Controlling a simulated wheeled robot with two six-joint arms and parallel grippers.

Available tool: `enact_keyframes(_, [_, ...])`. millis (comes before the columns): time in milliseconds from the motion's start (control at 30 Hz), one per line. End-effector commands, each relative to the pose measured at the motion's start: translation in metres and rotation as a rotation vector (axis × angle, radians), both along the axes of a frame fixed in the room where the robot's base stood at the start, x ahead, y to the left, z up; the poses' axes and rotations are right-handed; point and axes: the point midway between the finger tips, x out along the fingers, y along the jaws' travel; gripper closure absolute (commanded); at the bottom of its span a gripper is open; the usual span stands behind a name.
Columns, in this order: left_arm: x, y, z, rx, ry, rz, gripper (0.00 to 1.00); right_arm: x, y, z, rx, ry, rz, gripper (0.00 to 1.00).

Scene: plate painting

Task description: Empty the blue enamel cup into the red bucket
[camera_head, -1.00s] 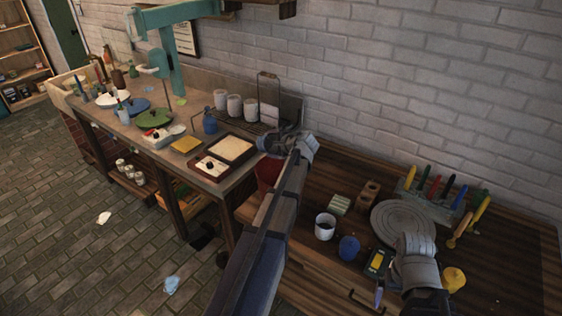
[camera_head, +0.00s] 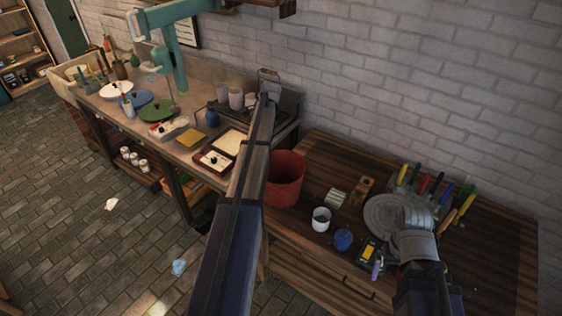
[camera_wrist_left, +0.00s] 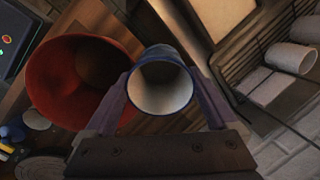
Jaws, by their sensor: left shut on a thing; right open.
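My left gripper (camera_wrist_left: 162,92) is shut on the blue enamel cup (camera_wrist_left: 163,82), one finger on each side. The cup's pale inside faces the wrist camera; I cannot make out its contents. The red bucket (camera_wrist_left: 50,85) lies left of the cup in that view, its wide mouth showing. In the head view the red bucket (camera_head: 285,182) stands at the left edge of the wooden table, right of my left forearm. The held cup is hidden there, and the gripper end shows only small. My right gripper (camera_head: 413,225) is open and empty over the grey round disc (camera_head: 380,215).
On the wooden table (camera_head: 320,160) are a white cup (camera_head: 321,219), a blue cup (camera_head: 343,240), a yellow-and-dark device (camera_head: 368,250) and a rack of colored tools (camera_head: 430,185). The side bench (camera_head: 190,150) holds a dish rack with cups and several plates.

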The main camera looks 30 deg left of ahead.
Motion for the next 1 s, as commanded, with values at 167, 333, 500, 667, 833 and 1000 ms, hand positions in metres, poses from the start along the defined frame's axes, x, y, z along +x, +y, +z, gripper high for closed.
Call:
enact_keyframes(167, [0.009,0.015,-0.007,-0.13,0.06,0.001,0.78,0.0,0.0,-0.001,0.0,0.0,0.0,0.0])
enact_keyframes(333, [0.011,0.02,-0.015,-0.196,0.092,0.001,0.78,0.0,0.0,-0.008,0.0,0.0,0.0,0.0])
enact_keyframes(500, [0.011,0.022,-0.017,-0.229,0.107,0.0,0.78,0.0,0.0,-0.01,0.0,0.0,0.0,0.0])
enact_keyframes(667, [0.01,0.022,-0.017,-0.235,0.111,0.0,0.78,0.0,0.0,-0.01,0.0,0.0,0.0,0.0])
enact_keyframes(833, [0.01,0.022,-0.017,-0.234,0.11,0.0,0.78,0.0,0.0,-0.01,0.0,0.0,0.0,0.0])
enact_keyframes(1000, [0.01,0.022,-0.017,-0.234,0.11,0.001,0.78,0.0,0.0,-0.01,0.0,0.0,0.0,0.0])
